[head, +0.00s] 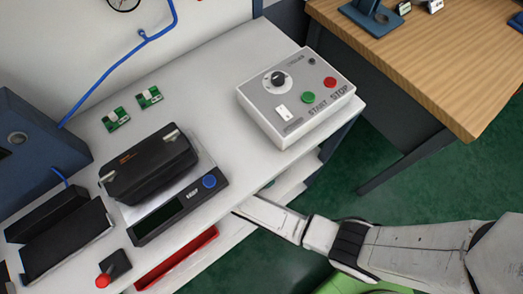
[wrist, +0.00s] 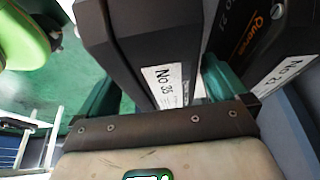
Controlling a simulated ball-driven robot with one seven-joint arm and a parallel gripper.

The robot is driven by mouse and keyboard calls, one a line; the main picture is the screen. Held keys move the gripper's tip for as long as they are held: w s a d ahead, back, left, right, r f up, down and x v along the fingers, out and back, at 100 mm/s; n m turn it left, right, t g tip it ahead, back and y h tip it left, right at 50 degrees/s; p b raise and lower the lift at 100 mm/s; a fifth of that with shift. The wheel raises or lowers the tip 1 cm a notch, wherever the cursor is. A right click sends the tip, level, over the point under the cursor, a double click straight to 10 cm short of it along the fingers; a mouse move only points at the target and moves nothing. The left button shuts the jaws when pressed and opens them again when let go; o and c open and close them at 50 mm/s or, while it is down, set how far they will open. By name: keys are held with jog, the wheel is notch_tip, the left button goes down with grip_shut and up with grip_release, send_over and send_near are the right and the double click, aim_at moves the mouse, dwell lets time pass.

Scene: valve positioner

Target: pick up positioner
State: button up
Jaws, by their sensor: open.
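A dark box-shaped positioner labelled No 35 (wrist: 125,45) stands ahead of my gripper (wrist: 160,90) in the wrist view. My gripper's two green fingers are apart, one to each side of this box's near end. I cannot tell whether either finger touches it. A second dark box with a No 21 label (wrist: 262,45) is close on the right, beside the right finger. In the head view my gripper is hidden below the table edge. A similar black unit (head: 150,165) lies on a scale on the table.
The scale (head: 150,222) and a white START/STOP control box (head: 295,95) are on the white table (head: 215,95). Two green circuit boards (head: 150,97) lie behind. A red tray (head: 175,262) is below the front edge. A wooden table (head: 430,70) stands at right.

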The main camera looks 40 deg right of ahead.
jog(key=shift+d+f, duration=0.4)
jog(key=shift+d, duration=0.4)
jog(key=shift+f, duration=0.2)
jog(key=shift+c, duration=0.4)
grip_shut()
jog(key=shift+w+r, duration=0.1)
